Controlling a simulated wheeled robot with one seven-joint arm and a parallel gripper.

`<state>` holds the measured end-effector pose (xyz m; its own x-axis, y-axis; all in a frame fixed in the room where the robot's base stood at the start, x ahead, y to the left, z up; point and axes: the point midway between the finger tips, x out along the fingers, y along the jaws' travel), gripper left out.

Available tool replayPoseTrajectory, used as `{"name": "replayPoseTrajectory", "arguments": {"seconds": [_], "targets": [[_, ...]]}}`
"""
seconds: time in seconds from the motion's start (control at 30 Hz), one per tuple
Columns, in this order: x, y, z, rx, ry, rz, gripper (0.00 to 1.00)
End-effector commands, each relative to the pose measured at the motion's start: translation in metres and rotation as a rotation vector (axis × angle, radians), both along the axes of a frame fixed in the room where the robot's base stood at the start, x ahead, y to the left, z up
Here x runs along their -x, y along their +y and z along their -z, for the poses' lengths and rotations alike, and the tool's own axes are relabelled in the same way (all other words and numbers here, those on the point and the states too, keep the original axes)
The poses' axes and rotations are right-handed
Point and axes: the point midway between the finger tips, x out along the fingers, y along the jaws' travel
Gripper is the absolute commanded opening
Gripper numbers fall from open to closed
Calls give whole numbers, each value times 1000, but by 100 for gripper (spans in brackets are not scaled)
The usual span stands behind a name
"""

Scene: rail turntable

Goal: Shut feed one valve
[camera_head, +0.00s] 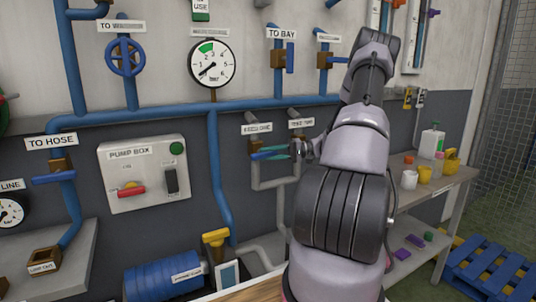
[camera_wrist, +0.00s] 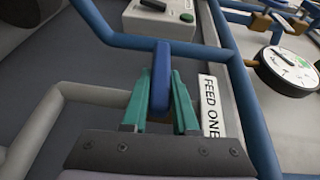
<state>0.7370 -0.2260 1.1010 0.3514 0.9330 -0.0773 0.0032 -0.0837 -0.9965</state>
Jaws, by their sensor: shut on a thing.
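The feed one valve (camera_head: 256,147) sits under its FEED ONE label (camera_head: 257,128) on a grey pipe, left of my arm in the head view. Its blue lever handle (camera_wrist: 161,75) stands between my green fingers in the wrist view. My gripper (camera_head: 272,153) is shut on this handle. The FEED ONE label (camera_wrist: 210,107) is just right of the fingers in the wrist view. The handle appears to lie crosswise to the grey pipe (camera_wrist: 92,94). The valve body is mostly hidden by the fingers in the wrist view.
A second label (camera_head: 301,124) hangs close to the right, its valve largely hidden by my wrist. A blue pipe (camera_head: 215,170) runs down left of the gripper. The pump box (camera_head: 145,172) is further left. A workbench (camera_head: 445,178) with containers stands right.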

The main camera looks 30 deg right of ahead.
Motion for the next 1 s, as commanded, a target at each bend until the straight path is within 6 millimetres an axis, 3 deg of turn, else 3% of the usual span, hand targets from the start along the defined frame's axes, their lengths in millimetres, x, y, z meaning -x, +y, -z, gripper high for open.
{"name": "replayPoseTrajectory", "arguments": {"seconds": [0.77,0.8,0.83,0.87,1.0], "targets": [[0,0,2,-101,5,0,0],[0,0,2,-101,5,0,39],[0,0,2,-101,5,0,50],[0,0,2,-100,5,0,57],[0,0,2,-100,4,-1,57]]}}
